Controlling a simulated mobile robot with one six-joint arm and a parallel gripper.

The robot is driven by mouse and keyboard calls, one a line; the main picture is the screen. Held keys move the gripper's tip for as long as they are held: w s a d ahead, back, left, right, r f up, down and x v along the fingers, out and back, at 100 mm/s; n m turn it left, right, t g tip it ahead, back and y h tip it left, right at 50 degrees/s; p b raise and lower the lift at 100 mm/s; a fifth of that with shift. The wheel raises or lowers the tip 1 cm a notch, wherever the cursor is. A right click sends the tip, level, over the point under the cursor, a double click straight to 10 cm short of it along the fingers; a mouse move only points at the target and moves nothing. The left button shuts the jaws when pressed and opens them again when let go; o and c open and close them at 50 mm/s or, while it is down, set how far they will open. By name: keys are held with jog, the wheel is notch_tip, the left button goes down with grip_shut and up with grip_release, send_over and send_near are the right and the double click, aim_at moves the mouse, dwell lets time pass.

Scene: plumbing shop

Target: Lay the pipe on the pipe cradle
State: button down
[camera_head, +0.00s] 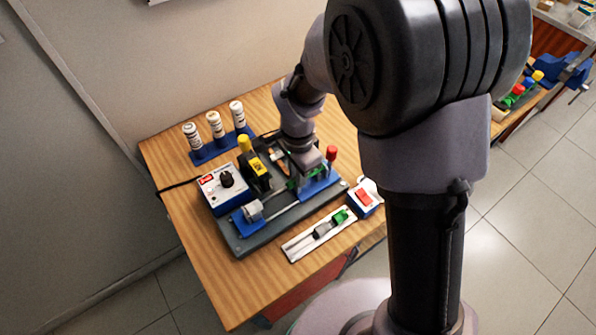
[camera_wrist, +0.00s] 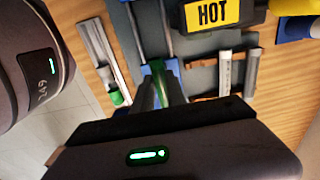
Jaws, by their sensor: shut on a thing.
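My gripper (camera_wrist: 160,88) points down over the blue block at the right end of the dark machine base. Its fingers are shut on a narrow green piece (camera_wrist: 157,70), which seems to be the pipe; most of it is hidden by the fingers. In the head view my gripper (camera_head: 293,182) is largely covered by my arm. A long pale channelled holder, which looks like the pipe cradle (camera_head: 298,245), lies along the table's front edge, apart from my gripper. A grey and green piece (camera_head: 341,216) rests at its right end. The holder also shows in the wrist view (camera_wrist: 103,55).
The yellow and black HOT unit (camera_wrist: 212,14) stands close to my gripper. Several white bottles (camera_head: 215,125) stand at the back.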

jog(key=shift+f, duration=0.2)
jog(key=c, duration=1.3)
grip_release()
jog(key=shift+r, duration=0.15)
notch_tip(320, 180, up, 17)
jog(key=p, duration=0.5)
jog(key=s+d+n+t+b, duration=0.2)
jog(key=s+d+b, duration=0.1)
jog(key=s, duration=0.2)
jog(key=s+d+f+n+t+y+b, duration=0.1)
jog(key=s+d+n+t+b, duration=0.1)
jog(key=s+d+b, duration=0.1)
jog(key=s+d+n+t+y+b, duration=0.1)
jog(key=s+d+n+b, duration=0.1)
jog(key=s+b, duration=0.3)
jog(key=shift+s+d+f+n+t, duration=0.2)
jog(key=shift+s+d, duration=0.25)
jog(key=shift+s, duration=0.3)
jog(key=shift+s+d+f+n+t, duration=0.1)
jog(key=shift+s+d+n+t, duration=0.1)
jog(key=shift+s+d, duration=0.4)
